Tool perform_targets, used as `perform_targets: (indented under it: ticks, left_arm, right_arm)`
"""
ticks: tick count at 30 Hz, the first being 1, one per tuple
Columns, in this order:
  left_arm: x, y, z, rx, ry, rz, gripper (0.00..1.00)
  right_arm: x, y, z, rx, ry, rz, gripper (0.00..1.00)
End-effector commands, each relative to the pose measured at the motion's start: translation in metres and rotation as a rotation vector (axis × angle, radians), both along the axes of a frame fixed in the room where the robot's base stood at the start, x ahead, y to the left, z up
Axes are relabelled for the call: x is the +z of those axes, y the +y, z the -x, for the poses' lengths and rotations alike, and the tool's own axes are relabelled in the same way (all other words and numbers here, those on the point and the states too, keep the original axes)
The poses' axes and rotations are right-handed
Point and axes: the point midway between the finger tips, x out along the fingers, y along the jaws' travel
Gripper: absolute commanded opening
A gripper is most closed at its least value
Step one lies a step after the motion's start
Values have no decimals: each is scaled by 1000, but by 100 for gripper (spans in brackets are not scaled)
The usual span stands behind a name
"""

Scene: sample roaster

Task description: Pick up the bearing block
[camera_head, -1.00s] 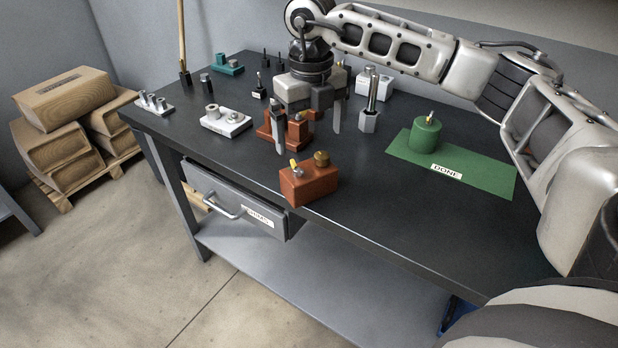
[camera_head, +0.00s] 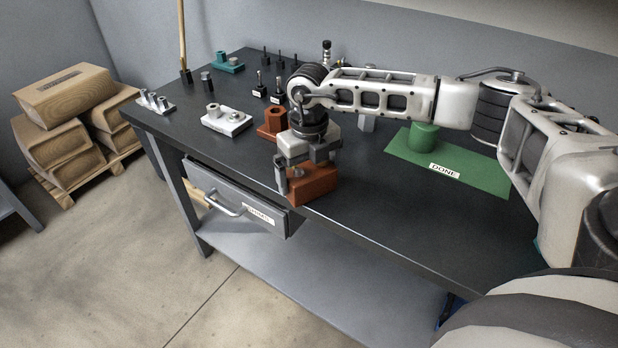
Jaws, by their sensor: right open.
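An orange-red block (camera_head: 315,190) stands at the front edge of the table. It looks like the bearing block, but a second orange-red piece (camera_head: 269,124) stands behind it, and I cannot tell for certain which is meant. My right gripper (camera_head: 302,174) is open, pointing down over the front block. One finger is at the block's left end. The other is partly hidden, and the gripper covers the block's top. I cannot tell whether the fingers touch it. My left gripper is not in view.
A green mat (camera_head: 482,178) labelled DONE lies right, bearing a green cylinder (camera_head: 423,137) partly behind my arm. A white block with posts (camera_head: 226,120) stands left. A drawer (camera_head: 240,197) below the front edge stands slightly open. The table's front right is clear.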

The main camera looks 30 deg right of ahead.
Motion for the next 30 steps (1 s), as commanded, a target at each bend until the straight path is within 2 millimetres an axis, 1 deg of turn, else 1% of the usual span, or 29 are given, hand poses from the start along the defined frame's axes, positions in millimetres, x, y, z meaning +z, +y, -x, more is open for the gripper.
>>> perform_targets:
  ticks: [1,2,3,5,6,14,17,20,24,26,30]
  left_arm:
    - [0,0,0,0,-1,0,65]
    - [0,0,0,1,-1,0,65]
    - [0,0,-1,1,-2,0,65]
    - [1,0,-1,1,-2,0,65]
    - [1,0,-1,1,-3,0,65]
    - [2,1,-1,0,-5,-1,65]
    - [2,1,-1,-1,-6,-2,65]
    - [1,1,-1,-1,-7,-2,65]
    - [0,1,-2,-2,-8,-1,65]
    - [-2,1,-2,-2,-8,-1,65]
    - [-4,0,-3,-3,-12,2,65]
  right_arm:
    - [0,0,0,0,0,0,100]
    - [0,0,0,0,0,0,94]
    - [0,0,0,0,0,0,83]
    - [0,0,0,0,0,0,67]
    - [0,0,0,0,0,0,56]
    - [3,0,-1,0,-3,-1,56]
    - [7,0,-1,0,-3,-1,56]
    - [15,0,-2,0,-6,-3,56]
    - [35,0,-1,0,-6,-2,56]
    - [45,8,6,5,-6,-4,56]
    - [77,26,27,7,-8,-2,56]
